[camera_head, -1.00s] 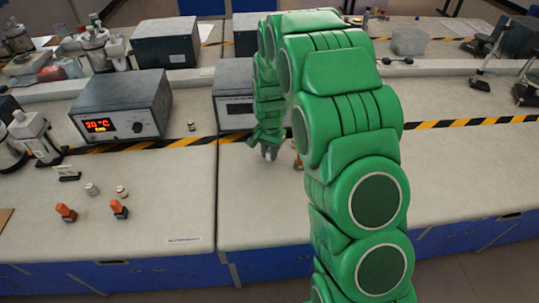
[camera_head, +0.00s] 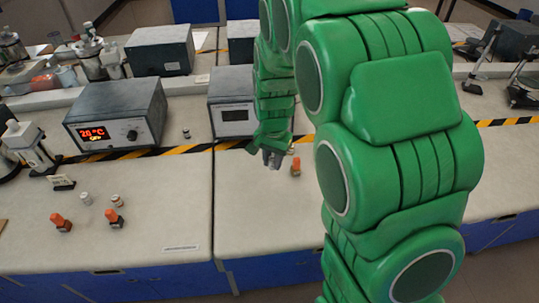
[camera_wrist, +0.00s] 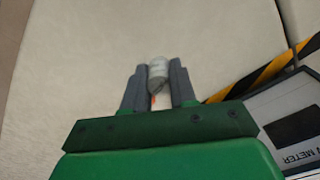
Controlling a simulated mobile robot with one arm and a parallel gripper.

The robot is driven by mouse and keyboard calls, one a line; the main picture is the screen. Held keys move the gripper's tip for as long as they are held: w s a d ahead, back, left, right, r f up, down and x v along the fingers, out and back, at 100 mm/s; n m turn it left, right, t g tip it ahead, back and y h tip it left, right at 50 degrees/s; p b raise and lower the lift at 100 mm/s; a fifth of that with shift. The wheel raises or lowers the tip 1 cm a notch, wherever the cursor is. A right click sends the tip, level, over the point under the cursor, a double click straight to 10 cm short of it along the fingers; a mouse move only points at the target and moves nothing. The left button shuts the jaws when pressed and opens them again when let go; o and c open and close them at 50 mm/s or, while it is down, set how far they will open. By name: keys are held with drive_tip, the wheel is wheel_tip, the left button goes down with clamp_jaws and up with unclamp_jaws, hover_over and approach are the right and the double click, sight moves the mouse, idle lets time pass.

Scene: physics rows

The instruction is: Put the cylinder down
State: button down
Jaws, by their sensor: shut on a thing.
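In the wrist view, a small grey-white cylinder (camera_wrist: 157,72) sits between the two grey fingers of my gripper (camera_wrist: 158,86). The fingers are shut on it, and its far end sticks out past the tips. In the head view my gripper (camera_head: 272,158) is over the pale bench top (camera_head: 270,205), in front of the grey meter box. The cylinder is not clearly visible there. I cannot tell whether its lower end touches the bench.
The meter box (camera_head: 232,104) and striped tape (camera_head: 180,150) are behind. The front middle bench is clear.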

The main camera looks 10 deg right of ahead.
drive_tip(key=shift+s+d+r, duration=0.1)
drive_tip(key=shift+s+r, duration=0.2)
drive_tip(key=shift+s, duration=0.35)
drive_tip(key=shift+s+d+r, duration=0.1)
drive_tip(key=shift+s+r, duration=0.2)
drive_tip(key=shift+s, duration=0.4)
drive_tip(key=shift+s+d+r, duration=0.1)
drive_tip(key=shift+s+r, duration=0.2)
drive_tip(key=shift+s, duration=0.35)
drive_tip(key=shift+a, duration=0.1)
drive_tip(key=s+a+n, duration=0.2)
drive_tip(key=s+a, duration=0.1)
drive_tip(key=a, duration=0.8)
drive_tip(key=s+a+n, duration=0.2)
drive_tip(key=s+a, duration=0.1)
drive_tip(key=a, duration=0.8)
drive_tip(key=s+a+n, duration=0.3)
drive_tip(key=a, duration=0.8)
hover_over(143, 208)
drive_tip(key=f, duration=0.8)
drive_tip(key=shift+s+d+f, duration=0.2)
drive_tip(key=shift+s+f, duration=0.05)
drive_tip(key=shift+s, duration=0.1)
drive_tip(key=shift+w+a+f, duration=0.25)
drive_tip(key=shift+w+f, duration=0.05)
drive_tip(key=shift+f, duration=0.25)
drive_tip(key=shift+w+f, duration=0.1)
drive_tip(key=shift+f, duration=1.5)
drive_tip(key=shift+f, duration=0.1)
